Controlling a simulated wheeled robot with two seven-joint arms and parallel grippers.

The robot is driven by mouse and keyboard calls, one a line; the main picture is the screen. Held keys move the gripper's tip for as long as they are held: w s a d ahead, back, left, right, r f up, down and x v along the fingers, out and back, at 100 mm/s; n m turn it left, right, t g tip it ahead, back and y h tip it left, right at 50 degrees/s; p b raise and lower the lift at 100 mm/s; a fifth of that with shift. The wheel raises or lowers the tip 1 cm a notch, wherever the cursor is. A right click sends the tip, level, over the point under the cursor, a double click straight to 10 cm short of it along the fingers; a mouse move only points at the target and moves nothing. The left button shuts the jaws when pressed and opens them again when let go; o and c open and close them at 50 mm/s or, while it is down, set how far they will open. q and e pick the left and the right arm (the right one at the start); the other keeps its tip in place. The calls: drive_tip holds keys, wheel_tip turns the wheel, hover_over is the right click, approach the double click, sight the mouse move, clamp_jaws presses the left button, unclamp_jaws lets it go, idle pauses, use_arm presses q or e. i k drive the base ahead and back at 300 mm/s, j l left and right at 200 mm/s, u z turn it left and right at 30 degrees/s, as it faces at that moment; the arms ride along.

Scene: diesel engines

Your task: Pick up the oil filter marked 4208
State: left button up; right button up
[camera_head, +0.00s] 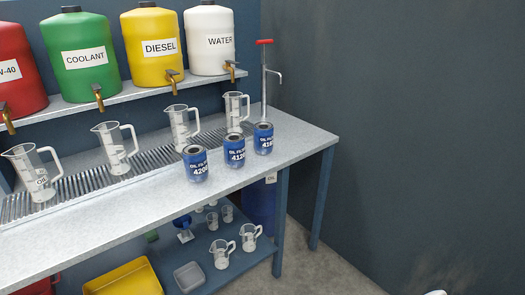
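The oil filter marked 4208 (195,164) is a blue can with a dark top. It stands upright on the grey workbench (90,235), near the front edge. A second blue oil filter (234,150), with a number that seems to start 412, stands just right of it. A third blue filter (263,139), its number seeming to start 416 or 418, stands farther right and back. The three stand apart in a slanting row.
Several clear measuring jugs (117,148) stand on or behind the slotted drain grate (140,166). A red-handled pump (264,75) rises behind the filters. Coloured fluid tanks (84,62) sit on the shelf above. The lower shelf holds a yellow tray (125,280). Bench space left of the filters is clear.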

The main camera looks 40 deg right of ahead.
sight(195, 158)
drive_tip(key=k+l, duration=0.1)
drive_tip(key=l, duration=0.55)
drive_tip(key=k+l, duration=0.1)
drive_tip(key=l, duration=0.5)
drive_tip(key=k+l, duration=0.1)
drive_tip(key=l, duration=1.2)
drive_tip(key=k, duration=0.05)
